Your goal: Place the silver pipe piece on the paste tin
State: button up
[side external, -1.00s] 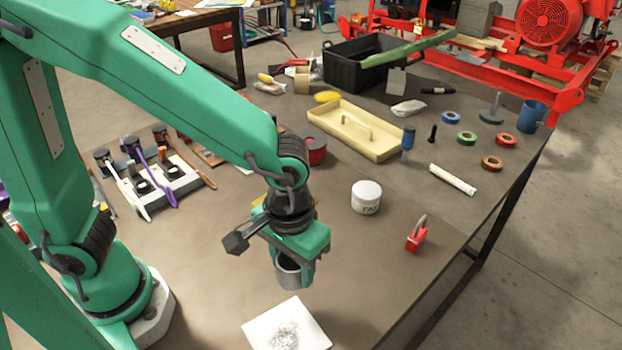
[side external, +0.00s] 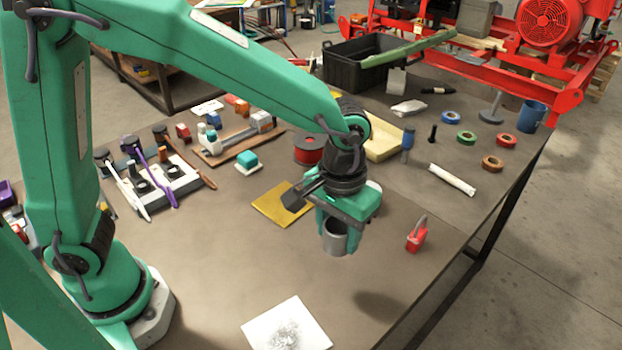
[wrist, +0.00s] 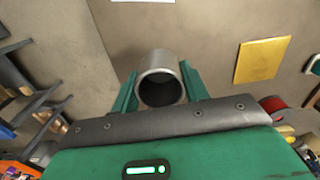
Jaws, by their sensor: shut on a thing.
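The silver pipe piece (side external: 335,241) is a short hollow grey cylinder, held upright or nearly so between the fingers of my gripper (side external: 337,228). In the wrist view its open end (wrist: 158,64) shows between the two green fingers (wrist: 160,88). My gripper is shut on it and holds it above the table. I cannot make out the tin in the wrist view.
A red padlock (side external: 417,236) lies right of my gripper. A yellow sheet (side external: 281,205) lies to its left and a red spool (side external: 309,150) stands behind. A white sheet with shavings (side external: 287,328) lies in front. The table around the padlock is clear.

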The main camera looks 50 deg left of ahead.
jog(key=w+a+r+m, duration=0.1)
jog(key=w+a+r, duration=0.1)
jog(key=w, duration=1.2)
jog(key=shift+w+r, duration=0.4)
jog(key=shift+r, duration=0.15)
jog(key=shift+a, duration=0.1)
jog(key=w+a+f, duration=0.2)
jog(key=a, duration=0.1)
jog(key=w+a+f, duration=0.2)
jog(key=w, duration=0.1)
jog(key=w+a+f, duration=0.3)
jog(key=shift+a, duration=0.3)
jog(key=shift+s+f, duration=0.1)
jog(key=shift+f, duration=1.95)
jog(key=shift+f, duration=0.1)
jog(key=o, duration=1.1)
jog(key=shift+c, duration=0.2)
